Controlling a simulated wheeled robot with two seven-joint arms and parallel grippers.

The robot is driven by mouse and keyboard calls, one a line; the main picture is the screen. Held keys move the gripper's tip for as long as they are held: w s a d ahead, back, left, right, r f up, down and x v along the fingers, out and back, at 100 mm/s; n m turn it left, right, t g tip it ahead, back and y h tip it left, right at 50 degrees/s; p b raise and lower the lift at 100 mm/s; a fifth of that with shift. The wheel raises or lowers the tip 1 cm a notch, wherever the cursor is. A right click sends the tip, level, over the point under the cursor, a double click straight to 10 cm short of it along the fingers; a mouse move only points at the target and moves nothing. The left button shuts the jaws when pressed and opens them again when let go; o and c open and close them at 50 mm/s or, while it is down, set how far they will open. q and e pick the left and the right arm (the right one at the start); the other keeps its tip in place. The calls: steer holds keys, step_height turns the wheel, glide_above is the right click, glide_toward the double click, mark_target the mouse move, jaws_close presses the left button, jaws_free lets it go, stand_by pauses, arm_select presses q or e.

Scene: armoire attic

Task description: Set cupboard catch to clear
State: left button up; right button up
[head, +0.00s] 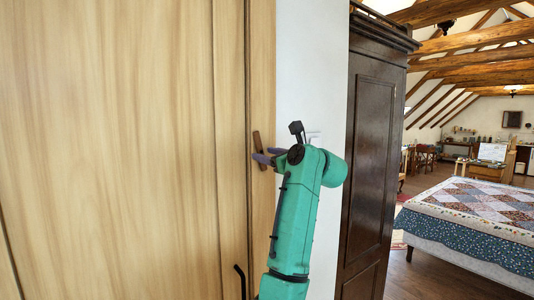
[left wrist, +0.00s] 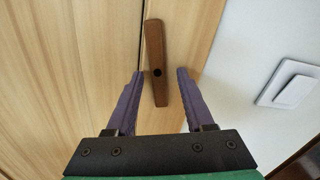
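The cupboard catch (head: 257,142) is a narrow brown wooden bar on the light wood cupboard (head: 130,150), near the door's right edge. In the left wrist view the catch (left wrist: 155,45) stands nearly upright with a dark pivot spot low on it. Its upper end lies close to the door seam; I cannot tell whether it overlaps it. My left gripper (head: 264,156) is at the catch's lower part. In the left wrist view its two purple fingers (left wrist: 155,90) are apart, one on each side of the catch's lower end, with gaps showing. My right gripper is out of view.
A white wall with a light switch (left wrist: 290,85) is right of the catch. A dark wardrobe (head: 375,150) stands further right, then a quilted bed (head: 480,215). A black handle (head: 240,280) is low near the seam. Open floor lies between wardrobe and bed.

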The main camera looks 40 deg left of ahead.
arm_select(q)
steer(key=shift+s+a, duration=0.1)
steer(key=shift+s, duration=0.1)
jaws_close()
steer(key=shift+m, duration=0.6)
steer(key=shift+r+m, duration=0.1)
steer(key=shift+m, duration=0.8)
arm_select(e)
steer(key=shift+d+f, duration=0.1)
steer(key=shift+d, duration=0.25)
arm_select(q)
steer(key=shift+o, duration=0.9)
jaws_free()
